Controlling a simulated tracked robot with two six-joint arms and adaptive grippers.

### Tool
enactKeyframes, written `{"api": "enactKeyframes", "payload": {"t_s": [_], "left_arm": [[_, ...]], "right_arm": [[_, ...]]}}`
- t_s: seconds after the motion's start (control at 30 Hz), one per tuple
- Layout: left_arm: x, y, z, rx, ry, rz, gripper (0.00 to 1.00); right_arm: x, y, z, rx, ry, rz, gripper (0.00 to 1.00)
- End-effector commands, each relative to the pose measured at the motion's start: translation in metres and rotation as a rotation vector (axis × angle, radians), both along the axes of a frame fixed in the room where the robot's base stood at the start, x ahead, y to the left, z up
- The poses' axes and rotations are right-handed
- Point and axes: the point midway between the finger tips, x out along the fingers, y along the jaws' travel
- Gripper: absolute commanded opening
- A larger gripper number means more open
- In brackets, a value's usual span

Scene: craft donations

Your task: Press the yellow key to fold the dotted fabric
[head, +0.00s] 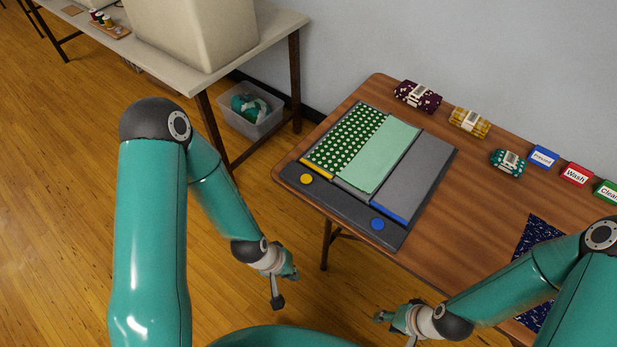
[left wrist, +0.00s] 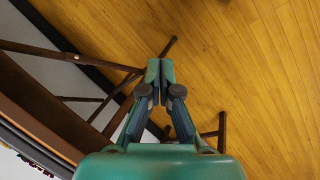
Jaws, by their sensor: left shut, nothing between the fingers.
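A dark folding board lies on the brown table. The white-dotted green fabric (head: 345,140) lies flat on its left panel, and a plain pale green part (head: 378,158) covers the middle panel. The grey right panel (head: 416,178) is bare. The round yellow key (head: 306,178) sits at the board's front left and the round blue key (head: 377,224) at its front right. My left gripper (head: 294,275) is off the table's front edge, nearer me than the yellow key; its fingers are shut and empty in the left wrist view (left wrist: 160,72). My right gripper (head: 380,317) is near the front edge, its opening unclear.
Burgundy (head: 417,96), mustard (head: 469,122) and teal (head: 508,162) fabric bundles line the table's back, beside blue, red and green label blocks. Navy fabric (head: 538,240) lies at right, partly behind my right arm. A clear bin (head: 250,122) stands on the floor under another table.

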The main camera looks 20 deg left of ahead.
Motion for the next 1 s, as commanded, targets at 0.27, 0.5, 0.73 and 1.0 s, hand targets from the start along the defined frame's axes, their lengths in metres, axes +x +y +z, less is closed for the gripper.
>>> {"api": "enactKeyframes", "payload": {"t_s": [0.27,0.5,0.73,1.0], "left_arm": [[0.129,0.022,0.097,-0.178,-0.087,0.802,0.0],[0.2,0.032,0.193,-0.509,-0.089,1.348,0.0],[0.219,0.035,0.23,-0.663,-0.059,1.529,0.0],[0.219,0.035,0.23,-0.668,-0.056,1.538,0.0]], "right_arm": [[0.0,0.0,0.008,0.0,0.0,0.0,0.4],[0.0,0.0,0.012,0.0,0.0,0.0,0.4],[0.0,0.0,0.013,0.0,0.0,0.0,0.4],[0.0,0.0,0.013,0.0,0.0,0.0,0.4]]}}
